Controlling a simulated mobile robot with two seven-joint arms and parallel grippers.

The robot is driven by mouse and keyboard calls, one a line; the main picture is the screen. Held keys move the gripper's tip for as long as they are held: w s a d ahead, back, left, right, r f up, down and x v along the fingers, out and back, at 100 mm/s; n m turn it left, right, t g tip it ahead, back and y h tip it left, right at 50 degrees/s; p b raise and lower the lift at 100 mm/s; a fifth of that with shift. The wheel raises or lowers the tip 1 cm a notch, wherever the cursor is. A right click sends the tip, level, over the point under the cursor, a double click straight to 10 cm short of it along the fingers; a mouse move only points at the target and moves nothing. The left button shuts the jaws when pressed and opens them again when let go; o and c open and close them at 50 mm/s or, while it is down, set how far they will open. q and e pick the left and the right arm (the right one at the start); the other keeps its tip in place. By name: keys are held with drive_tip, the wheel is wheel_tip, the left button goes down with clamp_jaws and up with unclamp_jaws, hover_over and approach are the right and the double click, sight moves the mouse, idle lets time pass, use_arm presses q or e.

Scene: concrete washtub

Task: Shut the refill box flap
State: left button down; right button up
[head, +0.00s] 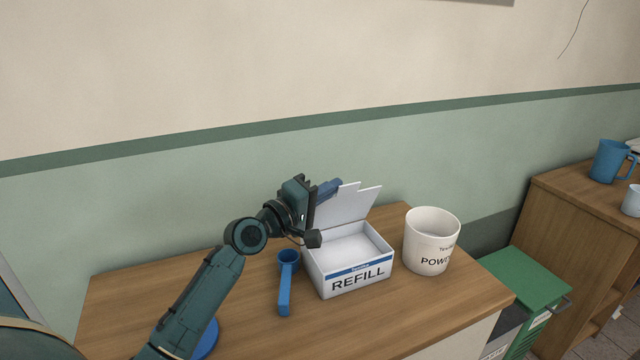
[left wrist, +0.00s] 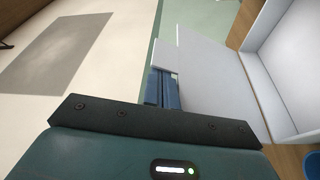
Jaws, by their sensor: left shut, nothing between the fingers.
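The white refill box (head: 362,281), with a blue band and the word REFILL on its front, stands on the wooden counter. Its flap (head: 348,205) is up, standing at the back of the box and leaning backward. The flap also shows in the left wrist view (left wrist: 215,85), with the box's open inside (left wrist: 292,62) beside it. My left gripper (head: 334,186) is shut and empty, with its blue fingers at the upper left of the flap. In the left wrist view its fingers (left wrist: 162,88) overlap the flap's edge; I cannot tell whether they touch. My right gripper is out of view.
A blue scoop (head: 285,285) lies left of the box, and a white powder tub (head: 431,240) stands close on its right. A blue disc (head: 206,340) lies under my left arm. A green-lidded bin (head: 527,281) and a shelf with a blue jug (head: 607,161) are at the right.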

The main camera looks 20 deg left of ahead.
sight(337, 206)
use_arm(q)
drive_tip(key=s+d+f, duration=0.4)
drive_tip(key=d+f, duration=0.1)
drive_tip(key=shift+s+f, duration=0.25)
drive_tip(key=shift+s, duration=0.05)
drive_tip(key=shift+d, duration=0.1)
idle(0.3)
idle(0.5)
drive_tip(key=shift+s+f, duration=0.1)
